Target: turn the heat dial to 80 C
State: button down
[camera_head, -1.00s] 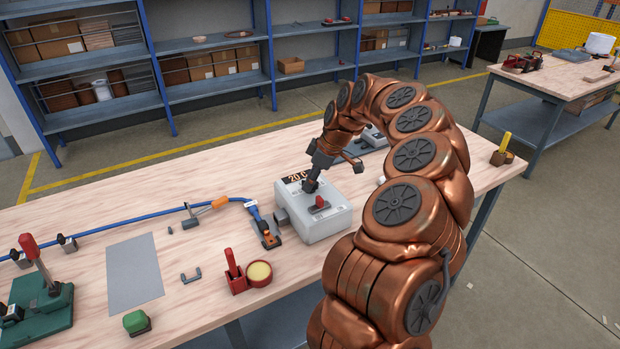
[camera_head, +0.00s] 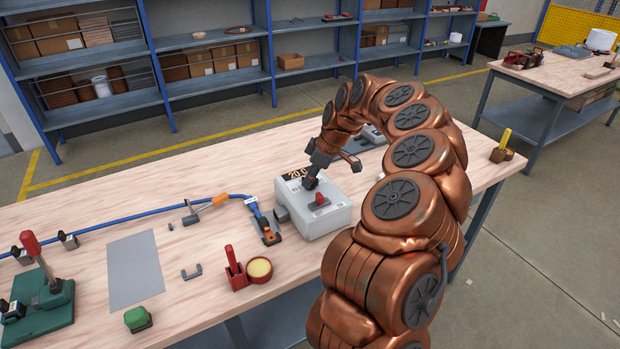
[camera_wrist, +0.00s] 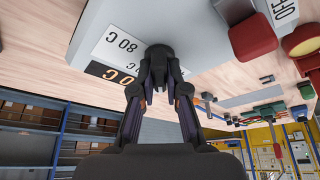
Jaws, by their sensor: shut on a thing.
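The grey control box (camera_head: 330,218) stands on the wooden bench, with a dark display (camera_head: 296,174) at its back edge that reads about 20 C. My gripper (camera_head: 311,183) reaches down onto the top of the box. In the wrist view, where the scene is upside down, my gripper (camera_wrist: 159,82) is shut on the dark heat dial (camera_wrist: 158,52). The fingers hide part of the dial, and I cannot tell where it points. A white 80 C label (camera_wrist: 120,42) lies beside the dial. A second label is partly hidden.
A red switch (camera_head: 320,200) sits on the box near the dial; an OFF label (camera_wrist: 284,9) is beside it in the wrist view.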

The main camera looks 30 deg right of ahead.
jog(key=shift+f+b, duration=0.2)
jog(key=shift+b, duration=0.4)
jog(key=shift+s+f+m+b, duration=0.15)
jog(key=shift+m+b, duration=0.45)
jog(key=shift+b, duration=0.3)
jog(key=m+b, duration=0.1)
jog(key=b, duration=0.1)
jog(key=shift+f+m+t+h+b, duration=0.15)
jog(key=shift+m+t+h+b, duration=0.15)
jog(key=shift+h+b, duration=0.1)
jog(key=m+h+b, duration=0.2)
jog(key=m+b, duration=0.3)
jog(key=b, duration=0.2)
jog(key=m+h+b, duration=0.1)
jog(key=m+b, duration=0.3)
jog(key=shift+m+h+b, duration=0.4)
jog(key=m+b, duration=0.1)
jog(key=m+h+b, duration=0.1)
jog(key=m, duration=0.1)
jog(key=m+g+b, duration=0.1)
jog(key=m, duration=0.1)
jog(key=shift+r+h, duration=0.3)
jog(key=shift+r, duration=0.05)
jog(key=shift+m, duration=0.3)
